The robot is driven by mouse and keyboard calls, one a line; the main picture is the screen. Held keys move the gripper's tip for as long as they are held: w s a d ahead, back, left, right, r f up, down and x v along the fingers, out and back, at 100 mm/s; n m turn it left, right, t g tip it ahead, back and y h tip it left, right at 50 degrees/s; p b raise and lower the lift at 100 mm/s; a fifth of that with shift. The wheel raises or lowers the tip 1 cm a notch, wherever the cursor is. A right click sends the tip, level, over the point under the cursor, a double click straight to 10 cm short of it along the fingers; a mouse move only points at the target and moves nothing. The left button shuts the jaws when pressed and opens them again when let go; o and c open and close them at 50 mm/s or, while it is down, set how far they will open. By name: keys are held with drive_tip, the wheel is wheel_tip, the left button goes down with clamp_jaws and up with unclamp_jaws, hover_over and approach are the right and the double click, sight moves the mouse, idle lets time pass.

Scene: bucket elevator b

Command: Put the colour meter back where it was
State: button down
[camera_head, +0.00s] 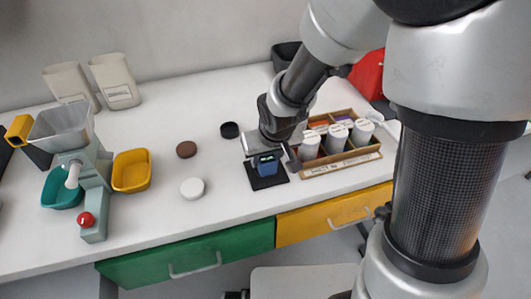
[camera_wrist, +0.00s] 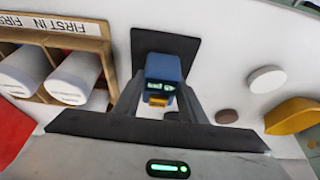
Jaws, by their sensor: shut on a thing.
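The colour meter (camera_head: 267,164) is a small blue block with a lit display. It is at the black square mat (camera_head: 265,180) on the white table, in front of my arm. My gripper (camera_head: 270,158) is shut on it, one finger on each side. In the wrist view the colour meter (camera_wrist: 162,75) sits between the two fingers (camera_wrist: 160,95), with the black mat (camera_wrist: 185,45) behind it. I cannot tell whether its base touches the mat. Part of its body is hidden by the fingers.
A wooden rack (camera_head: 340,160) with several white-lidded jars stands close at right. A white disc (camera_head: 192,188), a brown disc (camera_head: 186,149) and a black disc (camera_head: 229,130) lie left. A grey machine (camera_head: 92,175) and yellow tray (camera_head: 131,170) stand farther left. The front middle is clear.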

drive_tip(key=shift+r, duration=0.1)
drive_tip(key=shift+f, duration=0.2)
drive_tip(key=c, duration=1.1)
unclamp_jaws()
